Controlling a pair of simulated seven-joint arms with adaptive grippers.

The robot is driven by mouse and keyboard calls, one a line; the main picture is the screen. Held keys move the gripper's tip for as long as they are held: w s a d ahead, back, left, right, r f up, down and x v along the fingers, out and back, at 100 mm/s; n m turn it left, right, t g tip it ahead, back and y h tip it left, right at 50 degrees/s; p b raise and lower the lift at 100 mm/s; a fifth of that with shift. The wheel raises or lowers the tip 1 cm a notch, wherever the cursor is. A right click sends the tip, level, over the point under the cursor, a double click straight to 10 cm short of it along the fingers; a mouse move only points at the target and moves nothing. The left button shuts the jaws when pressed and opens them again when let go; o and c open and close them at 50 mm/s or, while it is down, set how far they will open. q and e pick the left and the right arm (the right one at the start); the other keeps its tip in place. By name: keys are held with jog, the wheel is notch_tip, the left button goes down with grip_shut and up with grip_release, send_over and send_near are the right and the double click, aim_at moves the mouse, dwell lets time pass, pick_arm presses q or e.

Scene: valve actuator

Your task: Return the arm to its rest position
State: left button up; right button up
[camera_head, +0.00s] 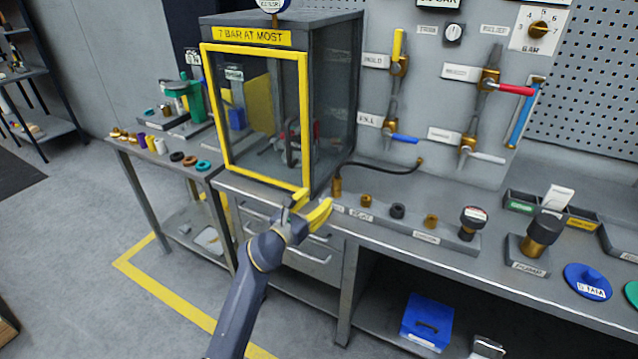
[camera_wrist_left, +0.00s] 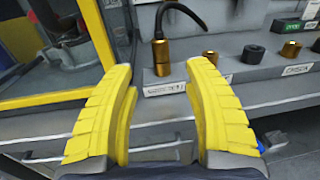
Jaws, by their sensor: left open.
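My left gripper (camera_head: 312,207) has yellow fingers and is in front of the bench edge, near the lower right corner of the cabinet's yellow door frame. In the left wrist view its two fingers (camera_wrist_left: 160,110) stand wide apart with nothing between them. Beyond the fingertips a brass fitting (camera_wrist_left: 161,57) with a black hose stands upright on the labelled rail. It also shows in the head view (camera_head: 337,186), just behind the gripper. My right gripper does not show in either view.
The yellow-framed cabinet (camera_head: 305,120) stands close behind the gripper. The bench front edge (camera_head: 440,262) runs right, with several fittings on a rail. Drawers (camera_head: 305,262) lie below. A side table (camera_head: 150,170) with coloured rings is at left. Floor left is mostly open.

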pick_arm(q)
jog(key=s+a+f+n+g+y, duration=0.15)
jog(key=s+f+n, duration=0.35)
jog(key=f, duration=0.7)
jog(key=s+a+f+n+y, duration=0.1)
jog(key=s+a+f+n, duration=0.15)
jog(key=f+n, duration=0.7)
jog(key=s+a+f+n+g+y, duration=0.15)
jog(key=s+f+n, duration=0.3)
jog(key=f, duration=0.95)
jog(key=s+a+f+n+g+y, duration=0.2)
jog(key=s+a+f+n, duration=0.2)
jog(key=s+f, duration=0.55)
jog(key=s+a+f+n+g+y, duration=0.1)
jog(key=s+a+f+n, duration=0.3)
jog(key=s+f, duration=0.5)
jog(key=s+a+f+n+g, duration=0.2)
jog(key=s+f, duration=0.3)
jog(key=s, duration=0.7)
jog(key=s+a+f+n+g+y, duration=0.1)
jog(key=s+f+n, duration=0.4)
jog(key=s, duration=0.7)
jog(key=s+a+f+n+g+y, duration=0.1)
jog(key=s+a+f+n+g, duration=0.2)
jog(key=s, duration=0.9)
notch_tip(320, 180, down, 3)
jog(key=shift+s+a+r+n+g, duration=0.25)
jog(key=shift+n+g, duration=0.35)
jog(key=shift+g, duration=0.5)
